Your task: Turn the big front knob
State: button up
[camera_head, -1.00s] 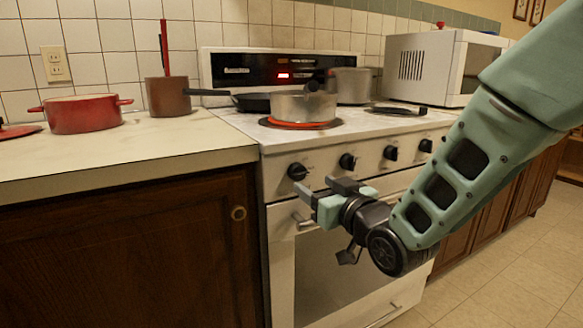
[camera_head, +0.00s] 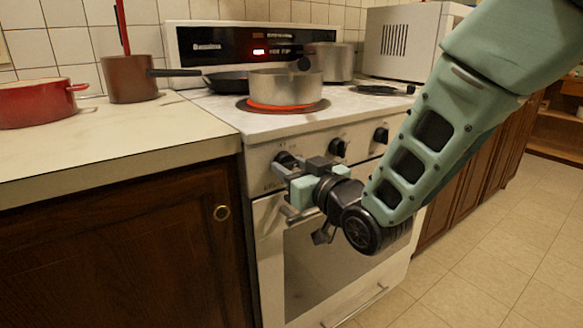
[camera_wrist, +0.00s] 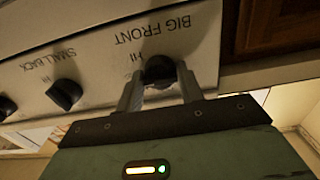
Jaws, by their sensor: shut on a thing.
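The big front knob (camera_wrist: 160,71) is black and sits under the upside-down label "BIG FRONT" on the stove's white panel in the wrist view. My gripper (camera_wrist: 160,82) has one finger on each side of it and is shut on it. In the head view my gripper (camera_head: 283,165) reaches the left end of the stove's front panel, and its fingers mostly hide the knob there. The small back knob (camera_wrist: 65,94) is beside it in the wrist view, apart from my fingers.
A steel pot (camera_head: 285,89) stands on a glowing red burner (camera_head: 262,107) above the panel. The oven handle (camera_head: 297,213) runs just below my gripper. The counter (camera_head: 100,150) and a wooden cabinet (camera_head: 120,240) adjoin the stove on the left.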

jog(key=shift+f+m+b, duration=0.1)
jog(key=shift+m+b, duration=0.35)
jog(key=shift+m, duration=0.05)
jog(key=o, duration=1)
